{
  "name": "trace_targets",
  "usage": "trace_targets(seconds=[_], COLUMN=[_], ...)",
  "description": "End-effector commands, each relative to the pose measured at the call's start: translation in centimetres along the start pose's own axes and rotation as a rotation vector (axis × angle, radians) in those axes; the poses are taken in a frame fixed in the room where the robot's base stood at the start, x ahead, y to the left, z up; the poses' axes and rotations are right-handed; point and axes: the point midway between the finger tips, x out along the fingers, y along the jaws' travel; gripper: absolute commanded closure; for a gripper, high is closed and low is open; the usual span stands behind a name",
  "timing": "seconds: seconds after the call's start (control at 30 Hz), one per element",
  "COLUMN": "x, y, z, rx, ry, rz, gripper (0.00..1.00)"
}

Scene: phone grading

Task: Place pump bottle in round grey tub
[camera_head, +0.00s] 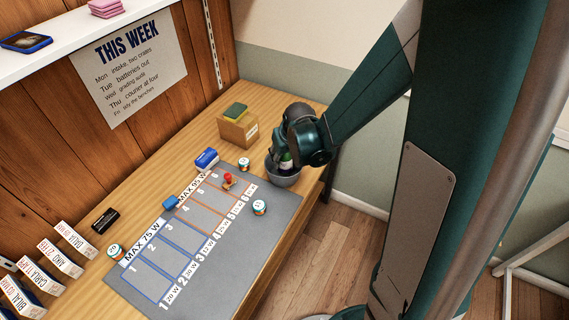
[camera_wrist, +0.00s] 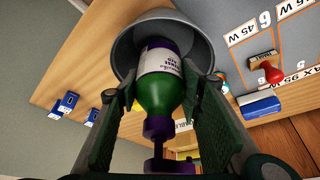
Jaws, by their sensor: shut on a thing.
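The pump bottle (camera_wrist: 160,85) is green with a white label and a purple pump head. In the wrist view it sits between the two fingers of my gripper (camera_wrist: 160,110), which is shut on its body. Its base end is inside the mouth of the round grey tub (camera_wrist: 203,50); I cannot tell whether it touches the tub's floor. In the head view the tub (camera_head: 285,178) stands near the table's right edge, with my gripper (camera_head: 285,153) right above it. Only a small green and white part of the bottle (camera_head: 286,162) shows there.
A cardboard box (camera_head: 238,133) with a green top item stands behind the tub. The grey marked mat (camera_head: 279,202) lies in front, bearing a red-handled stamp (camera_head: 228,181) and a small labelled roll (camera_head: 260,207). A blue and white block (camera_head: 206,158) lies at the mat's back edge.

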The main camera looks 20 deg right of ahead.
Motion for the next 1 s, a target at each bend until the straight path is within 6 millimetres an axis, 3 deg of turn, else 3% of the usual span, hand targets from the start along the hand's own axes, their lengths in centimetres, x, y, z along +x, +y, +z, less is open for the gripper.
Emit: trace_targets(seconds=[0.4, 0.93, 0.97, 1.0], x=[3.3, 3.8, 3.7, 3.7], y=[0.0, 0.0, 0.0, 0.0], z=[1.3, 1.6, 1.5, 1.5], rx=[0.000, 0.000, 0.000, 0.000], ry=[0.000, 0.000, 0.000, 0.000], rz=[0.000, 0.000, 0.000, 0.000], gripper=[0.80, 0.80, 0.60, 0.54])
